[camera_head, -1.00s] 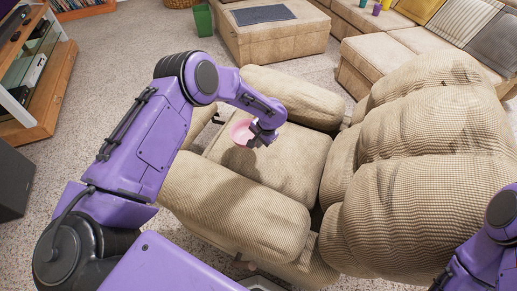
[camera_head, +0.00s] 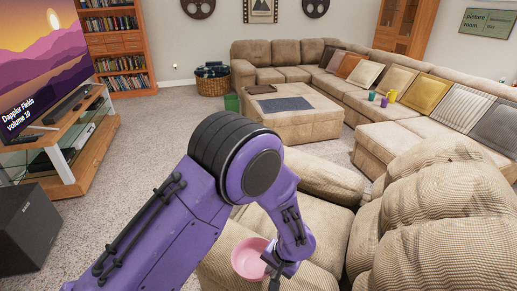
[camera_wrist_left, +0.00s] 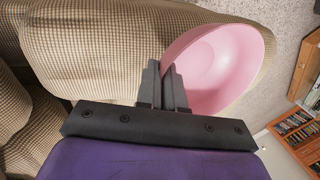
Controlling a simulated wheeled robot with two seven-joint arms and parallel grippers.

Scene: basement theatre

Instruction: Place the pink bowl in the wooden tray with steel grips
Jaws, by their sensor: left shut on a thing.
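The pink bowl (camera_head: 250,258) is held by my left gripper (camera_head: 277,268) above the beige armchair. In the left wrist view the bowl (camera_wrist_left: 222,66) is tilted, and the dark fingers (camera_wrist_left: 167,88) are shut on its rim. The bowl looks empty. I cannot make out a wooden tray with steel grips for certain. A small flat brown thing (camera_head: 262,89) lies at the back left of the ottoman, too small to identify. My right gripper is not in view.
The beige armchair (camera_head: 425,225) fills the lower right. Beyond it stand the ottoman (camera_head: 300,125) with a dark grey mat (camera_head: 286,103) and a sectional sofa (camera_head: 275,62) with cushions. A TV stand (camera_head: 85,150) and black speaker (camera_head: 27,230) are left. Carpet between is open.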

